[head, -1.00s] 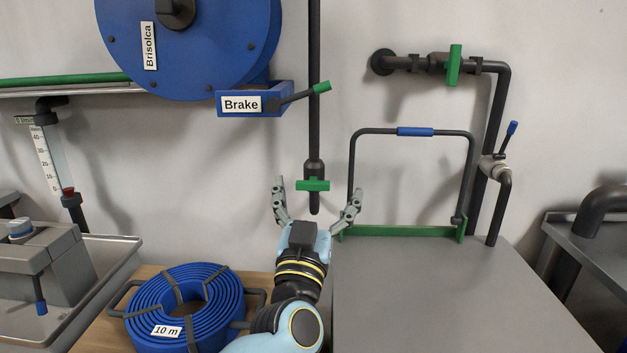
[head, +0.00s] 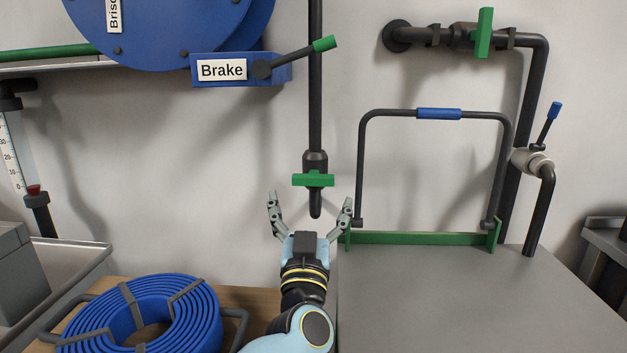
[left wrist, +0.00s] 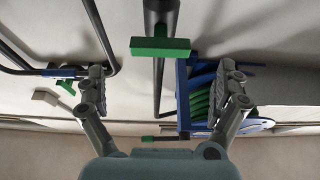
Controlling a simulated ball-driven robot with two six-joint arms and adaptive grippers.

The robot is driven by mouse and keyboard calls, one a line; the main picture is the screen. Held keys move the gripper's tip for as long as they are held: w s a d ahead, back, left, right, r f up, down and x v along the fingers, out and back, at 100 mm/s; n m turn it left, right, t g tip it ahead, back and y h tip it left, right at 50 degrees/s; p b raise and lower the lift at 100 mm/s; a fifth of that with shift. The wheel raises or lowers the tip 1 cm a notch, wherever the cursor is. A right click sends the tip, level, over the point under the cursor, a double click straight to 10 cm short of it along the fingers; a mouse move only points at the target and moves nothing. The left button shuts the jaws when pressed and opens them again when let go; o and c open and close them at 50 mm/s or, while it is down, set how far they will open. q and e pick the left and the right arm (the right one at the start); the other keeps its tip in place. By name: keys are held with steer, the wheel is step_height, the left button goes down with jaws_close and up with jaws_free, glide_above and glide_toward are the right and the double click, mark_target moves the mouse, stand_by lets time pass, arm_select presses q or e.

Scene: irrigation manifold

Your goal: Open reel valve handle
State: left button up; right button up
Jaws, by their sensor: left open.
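A green bar handle (head: 313,180) sits crosswise on the valve of a black vertical pipe (head: 315,90). It lies level, across the pipe, and the pipe's short end shows below it. My left gripper (head: 310,198) is open and empty, its fingers pointing up just below the handle, one to each side in the picture. In the left wrist view the green handle (left wrist: 160,47) lies in the gap between the spread fingers, apart from both. I cannot tell the exact depth between gripper and handle. My right gripper is not in view.
A blue reel (head: 170,30) and a brake box (head: 235,70) with a green-tipped lever are upper left. A blue hose coil (head: 140,315) lies on the wooden top. Another valve (head: 484,33) is upper right.

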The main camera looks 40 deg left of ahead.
mark_target(313, 182)
arm_select(q)
steer(key=x, duration=0.7)
steer(key=shift+w+a, duration=0.2)
steer(key=c, duration=1.1)
steer(key=shift+c, duration=0.2)
